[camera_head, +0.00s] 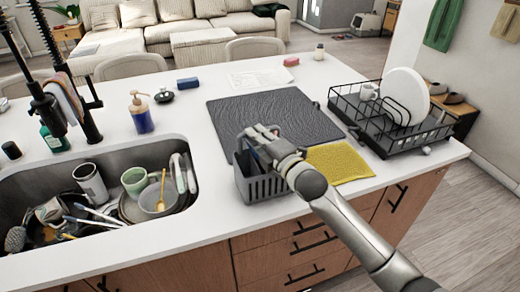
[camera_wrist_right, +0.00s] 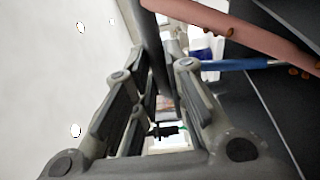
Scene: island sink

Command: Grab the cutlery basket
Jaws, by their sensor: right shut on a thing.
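The grey cutlery basket (camera_head: 264,188) stands on the white counter just right of the sink, at the front edge of the dark mat. My right gripper (camera_head: 258,138) is over the basket's upper rim, its arm coming in from the lower right. It is shut on the basket. The gripper and wrist hide part of the rim and the inside. In the right wrist view the gripper's fingers (camera_wrist_right: 160,85) are close around a dark upright piece, with a blue-handled item (camera_wrist_right: 240,64) beside them. My left gripper is not in view.
The sink (camera_head: 60,165) on the left holds several dishes and utensils. A yellow cloth (camera_head: 340,162) lies right of the basket, and the dark mat (camera_head: 270,112) behind it is bare. A black dish rack (camera_head: 408,143) with a white plate (camera_head: 405,92) stands at the right.

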